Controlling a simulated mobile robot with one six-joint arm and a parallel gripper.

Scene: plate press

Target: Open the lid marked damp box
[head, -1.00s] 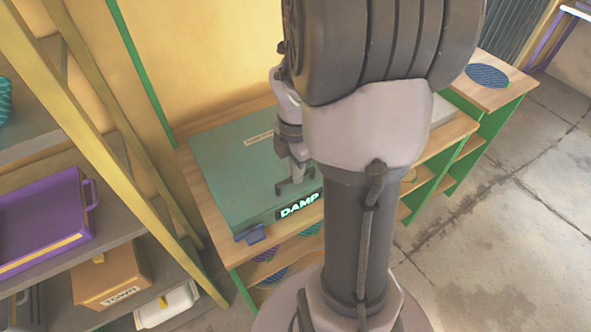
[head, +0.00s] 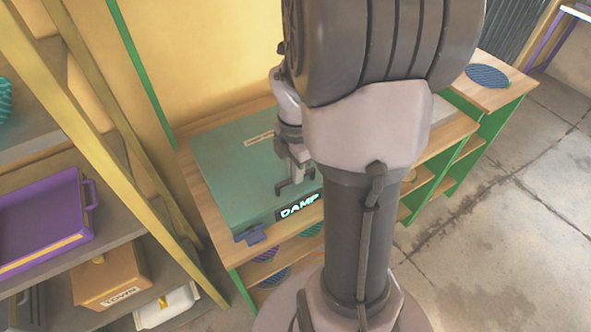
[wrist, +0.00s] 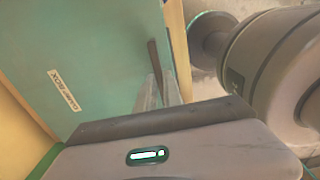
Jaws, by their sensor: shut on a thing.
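The damp box is a large teal box with a flat teal lid (head: 235,160) and a front plate (head: 299,206) reading DAMP. The lid looks closed and level. A pale label (head: 259,139) lies on its top and reads as damp box in the wrist view (wrist: 62,89). A dark bar handle (wrist: 154,58) stands near the lid's front edge. My gripper (head: 297,184) is at this front edge, just above the DAMP plate, shut on the handle. In the wrist view my gripper's fingers (wrist: 158,88) reach to the bar. My arm hides the box's right end.
The box stands on a wooden bench with a blue latch-like piece (head: 252,235) at its front left corner. Left is a shelf rack with a purple tray (head: 45,222) and a brown box (head: 112,276). The floor at right is clear.

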